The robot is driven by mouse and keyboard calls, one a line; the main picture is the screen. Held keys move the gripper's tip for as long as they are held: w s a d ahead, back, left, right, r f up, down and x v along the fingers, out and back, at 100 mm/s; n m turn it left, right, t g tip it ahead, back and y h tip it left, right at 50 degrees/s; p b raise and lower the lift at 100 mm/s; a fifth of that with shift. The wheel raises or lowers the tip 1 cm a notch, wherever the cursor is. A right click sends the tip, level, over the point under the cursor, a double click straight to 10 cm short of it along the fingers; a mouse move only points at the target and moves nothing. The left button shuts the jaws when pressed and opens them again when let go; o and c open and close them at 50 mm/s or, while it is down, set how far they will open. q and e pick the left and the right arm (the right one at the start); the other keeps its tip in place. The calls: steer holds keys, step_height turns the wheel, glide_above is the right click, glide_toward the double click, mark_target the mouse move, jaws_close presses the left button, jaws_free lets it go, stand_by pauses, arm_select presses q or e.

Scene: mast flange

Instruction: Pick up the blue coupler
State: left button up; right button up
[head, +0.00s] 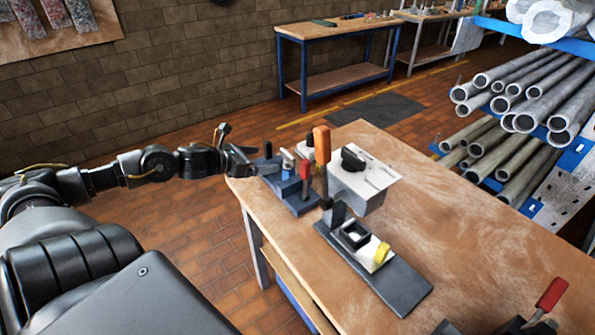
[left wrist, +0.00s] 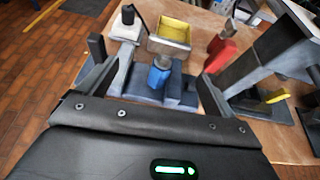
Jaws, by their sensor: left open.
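The blue coupler (left wrist: 160,72) stands upright on a dark blue fixture block (left wrist: 180,92), seen in the left wrist view. In the head view it is small, and the fixture (head: 297,200) sits at the table's near left corner. My left gripper (head: 263,162) reaches in from the left at the fixture. In the left wrist view my left gripper (left wrist: 157,85) is open, one finger on each side of the coupler, with visible gaps. Nothing is held. My right gripper is not in view.
A red-handled clamp (head: 305,170) and an orange handle (head: 322,146) rise close by the fixture. A grey box with a black knob (head: 353,158) stands behind. The table's right part (head: 470,220) is mostly clear.

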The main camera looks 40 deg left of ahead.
mark_target(286, 157)
arm_select(q)
steer(key=w, duration=0.1)
steer(key=w+d, duration=0.1)
steer(key=w, duration=0.1)
steer(key=shift+w+d+f+p, duration=0.25)
steer(key=shift+w+d+p, duration=0.05)
steer(key=shift+w+d, duration=0.1)
steer(key=shift+x, duration=0.95)
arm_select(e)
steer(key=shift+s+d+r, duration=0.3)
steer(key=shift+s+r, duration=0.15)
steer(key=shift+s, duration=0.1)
arm_select(q)
steer(key=shift+d+f+p, duration=0.15)
steer(key=shift+p, duration=0.2)
steer(key=x, duration=0.1)
steer(key=p+x, duration=0.1)
steer(key=x, duration=0.1)
steer(key=p+x, duration=0.1)
steer(key=shift+w+d, duration=0.2)
steer(key=shift+w+d+f+p, duration=0.1)
steer(key=shift+w+p, duration=0.15)
steer(key=shift+p, duration=0.05)
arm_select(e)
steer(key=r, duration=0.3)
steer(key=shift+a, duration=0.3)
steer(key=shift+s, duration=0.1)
